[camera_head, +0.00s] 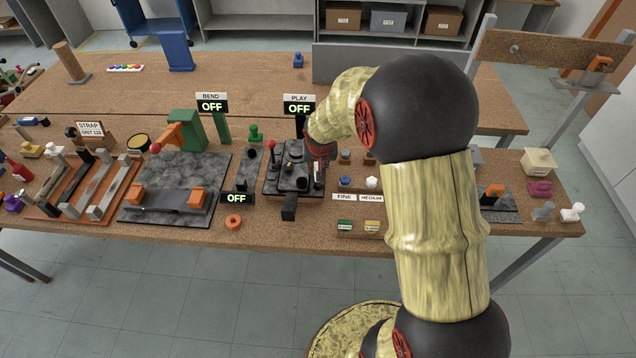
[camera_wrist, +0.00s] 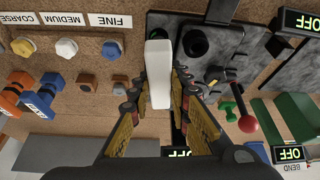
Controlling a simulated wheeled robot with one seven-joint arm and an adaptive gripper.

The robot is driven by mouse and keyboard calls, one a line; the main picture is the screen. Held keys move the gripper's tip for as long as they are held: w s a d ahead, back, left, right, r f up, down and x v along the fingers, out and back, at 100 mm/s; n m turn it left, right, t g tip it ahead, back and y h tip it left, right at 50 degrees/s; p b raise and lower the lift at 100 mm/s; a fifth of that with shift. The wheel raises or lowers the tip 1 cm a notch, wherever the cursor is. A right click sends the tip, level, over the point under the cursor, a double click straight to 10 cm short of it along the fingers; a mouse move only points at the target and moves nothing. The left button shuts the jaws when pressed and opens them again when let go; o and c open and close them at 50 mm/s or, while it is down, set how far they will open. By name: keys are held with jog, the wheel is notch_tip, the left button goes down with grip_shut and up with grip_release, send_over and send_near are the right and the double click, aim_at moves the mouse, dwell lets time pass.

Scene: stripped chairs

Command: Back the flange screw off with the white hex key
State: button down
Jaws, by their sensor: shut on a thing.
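My gripper (camera_wrist: 158,88) is shut on a white bar, which I take to be the white hex key (camera_wrist: 159,62). In the wrist view the key stands up between the two fingertips, and its working end is hidden. In the head view my gripper (camera_head: 320,152) is over the right side of the dark fixture (camera_head: 287,190), mostly hidden by my arm. The fixture also shows in the wrist view (camera_wrist: 228,45), with a black round knob (camera_wrist: 196,43). I cannot clearly pick out the flange screw, or tell whether the key touches it.
A red-ball lever (camera_wrist: 247,123) stands close to the gripper. Hex-headed pieces (camera_wrist: 66,48) and FINE and MEDIUM labels (camera_head: 344,197) are beside the fixture. The PLAY sign (camera_head: 299,107) reads OFF. An orange ring (camera_head: 233,222) lies near the table's front edge.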

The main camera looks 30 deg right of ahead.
jog(key=shift+s+f+n+y+p, duration=0.2)
jog(key=shift+n+y+p, duration=0.35)
jog(key=shift+p, duration=1.85)
jog(key=shift+n+p, duration=0.6)
jog(key=shift+n, duration=0.05)
jog(key=shift+w+b, duration=0.1)
jog(key=shift+b, duration=0.2)
jog(key=shift+f+n+y+b, duration=0.1)
jog(key=shift+n+y+b, duration=0.85)
jog(key=shift+b, duration=3.5)
jog(key=shift+h+p, duration=0.55)
jog(key=shift+h, duration=0.05)
jog(key=shift+r, duration=0.2)
